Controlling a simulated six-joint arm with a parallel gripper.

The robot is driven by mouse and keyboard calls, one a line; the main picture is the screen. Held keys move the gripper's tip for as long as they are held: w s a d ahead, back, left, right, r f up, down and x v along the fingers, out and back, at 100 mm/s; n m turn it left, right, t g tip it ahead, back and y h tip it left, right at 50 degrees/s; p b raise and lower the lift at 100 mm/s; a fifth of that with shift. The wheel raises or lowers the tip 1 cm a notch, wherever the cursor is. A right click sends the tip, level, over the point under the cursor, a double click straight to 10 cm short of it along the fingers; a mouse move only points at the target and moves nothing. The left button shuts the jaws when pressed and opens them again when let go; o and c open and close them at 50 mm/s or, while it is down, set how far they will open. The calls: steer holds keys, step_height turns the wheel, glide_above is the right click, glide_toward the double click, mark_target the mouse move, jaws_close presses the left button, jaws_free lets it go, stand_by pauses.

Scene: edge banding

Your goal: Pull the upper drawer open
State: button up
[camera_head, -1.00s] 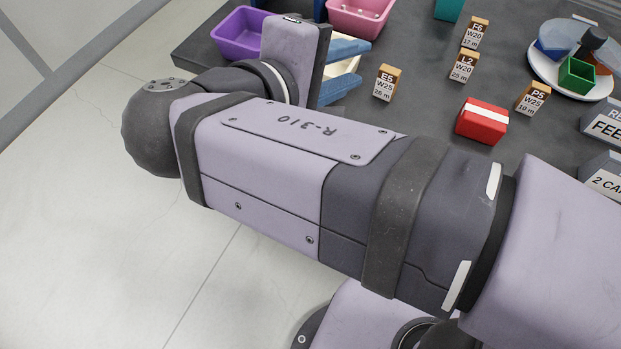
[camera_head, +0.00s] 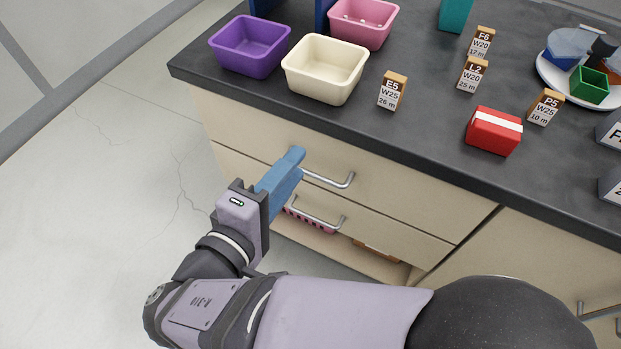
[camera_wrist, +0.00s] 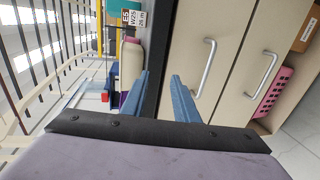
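The upper drawer (camera_head: 405,190) has a beige front under the dark worktop and looks shut. Its silver bar handle (camera_head: 335,182) also shows in the wrist view (camera_wrist: 206,68). My gripper (camera_head: 289,168) has blue fingers and is at the left end of this handle in the head view. In the wrist view my gripper (camera_wrist: 161,76) is open, with an empty gap between the fingertips. The upper handle lies to the right of both fingers there, outside the gap. Whether a finger touches the handle or drawer cannot be told.
A lower drawer handle (camera_head: 318,220) sits below, with a pink perforated basket (camera_wrist: 274,92) in an open space beneath. The worktop (camera_head: 420,145) overhangs the drawers and holds a purple bin (camera_head: 250,62), a cream bin (camera_head: 312,92), a red box (camera_head: 494,130) and small labelled blocks.

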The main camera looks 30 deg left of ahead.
glide_toward(314, 177)
steer(key=w, duration=0.1)
steer(key=shift+b+x, duration=0.3)
steer(key=shift+x, duration=3.55)
steer(key=shift+f, duration=0.15)
steer(key=shift+s, duration=0.1)
jaws_close()
